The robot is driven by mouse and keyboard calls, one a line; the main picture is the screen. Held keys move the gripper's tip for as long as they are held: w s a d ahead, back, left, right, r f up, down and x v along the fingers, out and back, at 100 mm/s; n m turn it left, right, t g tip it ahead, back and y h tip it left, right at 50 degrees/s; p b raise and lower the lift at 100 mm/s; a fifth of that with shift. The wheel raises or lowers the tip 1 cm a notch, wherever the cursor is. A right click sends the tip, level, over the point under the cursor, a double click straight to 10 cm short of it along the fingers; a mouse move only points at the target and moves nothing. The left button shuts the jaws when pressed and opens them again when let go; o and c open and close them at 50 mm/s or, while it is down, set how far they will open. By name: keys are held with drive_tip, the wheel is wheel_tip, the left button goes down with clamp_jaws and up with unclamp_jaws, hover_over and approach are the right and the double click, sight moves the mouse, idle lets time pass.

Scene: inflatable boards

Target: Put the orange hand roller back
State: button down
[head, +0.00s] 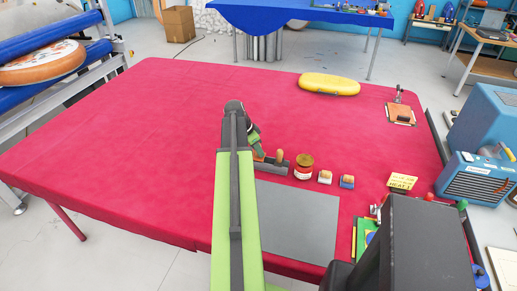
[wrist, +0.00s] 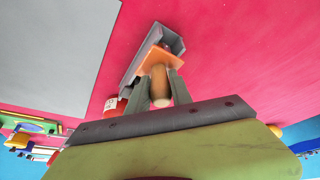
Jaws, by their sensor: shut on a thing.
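The orange hand roller (wrist: 158,60) has an orange frame and a light wooden handle (wrist: 158,85). My gripper (wrist: 161,88) is shut on the handle, with one finger on each side. In the wrist view the orange part overlaps a grey channel-shaped holder (wrist: 135,65); I cannot tell whether it touches it. In the head view my gripper (head: 258,152) is by the holder's left end, and a little orange shows there. My arm hides part of this area.
A grey mat (head: 300,215) lies in front. A yellow inflatable (head: 330,84) and a clipboard (head: 401,115) lie farther back. The red table's left side (head: 120,140) is clear.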

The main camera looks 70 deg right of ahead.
drive_tip(key=shift+f+b, duration=0.45)
drive_tip(key=shift+b, duration=0.05)
idle(1.1)
idle(0.3)
drive_tip(key=c, duration=1.1)
unclamp_jaws()
drive_tip(key=o, duration=0.5)
wheel_tip(320, 180, up, 6)
drive_tip(key=p, duration=0.6)
drive_tip(key=shift+r, duration=0.1)
